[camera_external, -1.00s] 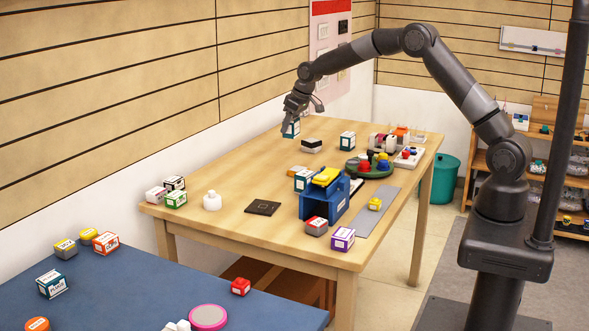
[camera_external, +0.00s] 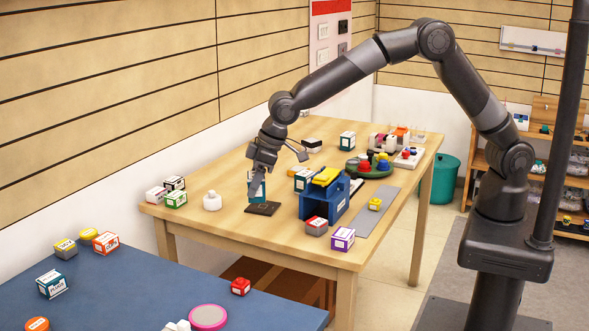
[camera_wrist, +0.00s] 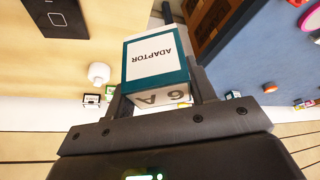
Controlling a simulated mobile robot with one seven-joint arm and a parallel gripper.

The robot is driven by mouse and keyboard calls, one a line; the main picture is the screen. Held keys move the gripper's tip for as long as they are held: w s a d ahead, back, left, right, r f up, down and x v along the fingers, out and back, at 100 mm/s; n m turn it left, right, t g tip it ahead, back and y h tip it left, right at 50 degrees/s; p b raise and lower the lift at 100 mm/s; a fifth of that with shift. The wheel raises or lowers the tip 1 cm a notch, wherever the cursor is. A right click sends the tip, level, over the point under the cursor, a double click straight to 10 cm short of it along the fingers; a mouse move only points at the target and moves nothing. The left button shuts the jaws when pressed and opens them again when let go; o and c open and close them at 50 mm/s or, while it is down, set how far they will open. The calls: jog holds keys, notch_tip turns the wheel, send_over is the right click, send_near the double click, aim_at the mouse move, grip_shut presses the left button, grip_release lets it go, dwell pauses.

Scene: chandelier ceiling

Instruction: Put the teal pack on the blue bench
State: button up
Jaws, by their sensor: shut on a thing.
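The teal pack (camera_external: 257,190) is a white box with teal bands, held above the wooden table over a dark square plate. In the wrist view the pack (camera_wrist: 157,62) shows the word ADAPTOR upside down. My gripper (camera_external: 258,174) is shut on it, with one finger on each side. The blue bench (camera_external: 130,295) is at the lower left, in front of the wooden table; in the wrist view the bench (camera_wrist: 262,62) is at the upper right.
The blue bench holds a teal-marked box (camera_external: 51,284), a red box (camera_external: 240,286), a pink-rimmed disc (camera_external: 208,317) and several packs; its middle is free. The wooden table (camera_external: 225,230) carries a blue holder (camera_external: 325,197), a white jar (camera_external: 212,201) and several boxes. A gap separates the two surfaces.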

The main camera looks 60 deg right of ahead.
jog(key=s+a+n+y, duration=0.1)
jog(key=s+a+n, duration=0.2)
jog(key=s+a, duration=1.25)
jog(key=shift+g, duration=0.3)
jog(key=s+a+f, duration=0.1)
jog(key=a+f, duration=0.1)
jog(key=a, duration=0.1)
jog(key=s+a+f, duration=0.2)
jog(key=a, duration=0.1)
jog(key=s+a+f, duration=0.2)
jog(key=a, duration=0.1)
jog(key=shift+s+a+f, duration=0.25)
jog(key=shift+a+f, duration=0.1)
jog(key=shift+a, duration=0.05)
jog(key=shift+a+f, duration=0.15)
jog(key=shift+f, duration=1.95)
jog(key=shift+f, duration=0.1)
jog(key=o, duration=1)
jog(key=shift+c, duration=0.2)
jog(key=v, duration=1.2)
